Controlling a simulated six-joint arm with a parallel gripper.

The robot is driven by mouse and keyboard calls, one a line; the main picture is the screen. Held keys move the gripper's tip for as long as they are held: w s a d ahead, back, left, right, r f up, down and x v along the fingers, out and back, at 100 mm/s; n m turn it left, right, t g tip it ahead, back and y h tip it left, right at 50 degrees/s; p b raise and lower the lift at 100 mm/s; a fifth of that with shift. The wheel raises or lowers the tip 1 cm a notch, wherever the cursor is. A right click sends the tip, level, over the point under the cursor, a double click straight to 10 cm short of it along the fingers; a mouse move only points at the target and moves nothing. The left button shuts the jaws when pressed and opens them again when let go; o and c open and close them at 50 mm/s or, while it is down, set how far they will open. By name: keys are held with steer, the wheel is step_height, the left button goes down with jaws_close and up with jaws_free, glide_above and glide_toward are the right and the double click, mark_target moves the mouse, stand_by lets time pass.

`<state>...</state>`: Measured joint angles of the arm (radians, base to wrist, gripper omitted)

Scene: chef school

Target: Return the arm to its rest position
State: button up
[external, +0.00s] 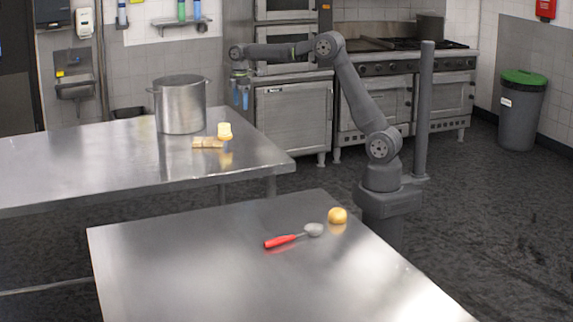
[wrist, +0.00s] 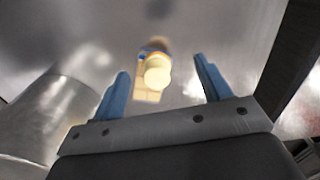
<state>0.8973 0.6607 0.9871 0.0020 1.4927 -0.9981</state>
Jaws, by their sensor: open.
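My gripper (external: 241,98) hangs with its blue fingers pointing down, above the back steel table (external: 90,165) near its far edge. The fingers are apart with nothing between them; they also show in the wrist view (wrist: 162,82). My arm reaches left from its base, with the upper link raised. Below the gripper, a yellowish round-topped item (external: 224,131) and a tan block (external: 207,143) stand on the back table. In the wrist view the pale yellow item (wrist: 157,72) appears beyond the fingertips, overlapping the tan piece (wrist: 147,95).
The front table (external: 190,280) holds a red-handled spoon (external: 290,239) and a yellow-orange round item (external: 337,215). A grey post (external: 425,110) rises beside my base. Ovens (external: 292,112) stand behind.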

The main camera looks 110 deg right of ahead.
steer(key=w+a+f+n, duration=0.1)
steer(key=w+a+n, duration=0.1)
steer(key=w+a, duration=0.45)
steer(key=w+a+n, duration=0.1)
steer(key=w+a, duration=0.2)
steer(key=a, duration=0.6)
steer(key=w+a+f+n, duration=0.15)
steer(key=w+a, duration=0.25)
steer(key=a, duration=0.4)
steer(key=w+a+f+n, duration=0.1)
steer(key=a+n, duration=0.5)
steer(key=a, duration=2)
steer(key=shift+w+a+f, duration=0.4)
